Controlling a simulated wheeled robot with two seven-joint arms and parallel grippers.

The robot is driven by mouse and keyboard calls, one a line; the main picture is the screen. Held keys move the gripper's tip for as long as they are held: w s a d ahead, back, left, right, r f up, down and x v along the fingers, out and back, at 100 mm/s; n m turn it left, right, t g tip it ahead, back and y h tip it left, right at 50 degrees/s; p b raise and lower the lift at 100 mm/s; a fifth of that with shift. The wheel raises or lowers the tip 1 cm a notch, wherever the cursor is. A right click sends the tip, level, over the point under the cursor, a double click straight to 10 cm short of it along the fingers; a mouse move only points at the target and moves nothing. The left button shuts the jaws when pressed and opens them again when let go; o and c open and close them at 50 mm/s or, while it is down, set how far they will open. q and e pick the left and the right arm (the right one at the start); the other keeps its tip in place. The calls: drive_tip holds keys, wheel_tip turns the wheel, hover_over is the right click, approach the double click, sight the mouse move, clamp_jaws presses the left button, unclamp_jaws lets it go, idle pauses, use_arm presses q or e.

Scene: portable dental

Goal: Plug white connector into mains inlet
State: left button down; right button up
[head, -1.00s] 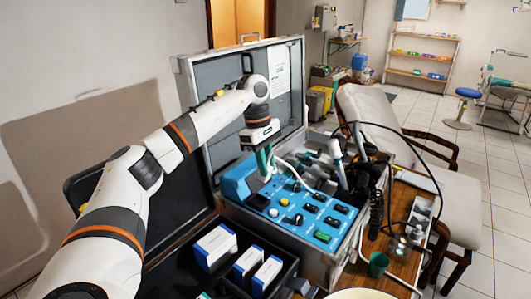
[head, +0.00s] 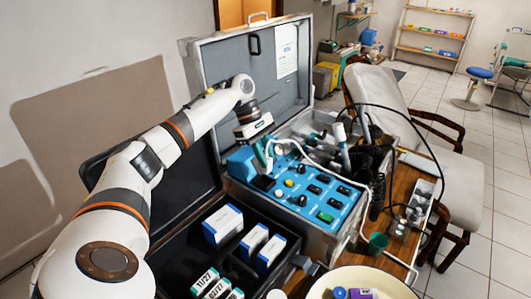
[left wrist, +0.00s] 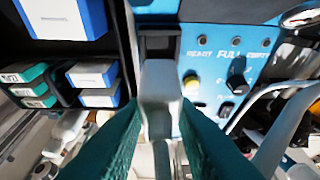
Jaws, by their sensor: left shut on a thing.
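The white connector (left wrist: 160,90) is a pale block held between the teal fingertips of my left gripper (left wrist: 160,105) in the left wrist view. My left gripper (head: 265,157) also shows in the head view, pointing down over the left part of the blue panel. A dark, square recess, apparently the mains inlet (left wrist: 160,45), lies just beyond the connector's far end in the left wrist view. The connector overlaps its near part, so I cannot tell whether they touch. A white cable (head: 310,156) runs right from the gripper. My right gripper is not in view.
The blue panel (head: 318,212) has knobs, buttons and switches close to the fingers. The open case lid (head: 232,80) stands behind my arm. Hoses and handpieces (head: 378,160) crowd the right side.

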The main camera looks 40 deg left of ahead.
sight(264, 170)
use_arm(q)
drive_tip(key=shift+f, duration=0.65)
drive_tip(key=shift+f+b, duration=0.4)
drive_tip(key=shift+b, duration=0.2)
drive_tip(key=shift+a+f+b, duration=0.15)
drive_tip(key=shift+f+b, duration=0.55)
drive_tip(key=shift+f, duration=0.3)
drive_tip(key=shift+f+b, duration=0.55)
drive_tip(key=shift+f, duration=0.2)
idle(0.8)
drive_tip(key=c, duration=1.1)
unclamp_jaws()
wheel_tip(264, 170, up, 10)
drive_tip(key=shift+r+b, duration=0.1)
drive_tip(key=shift+b, duration=0.3)
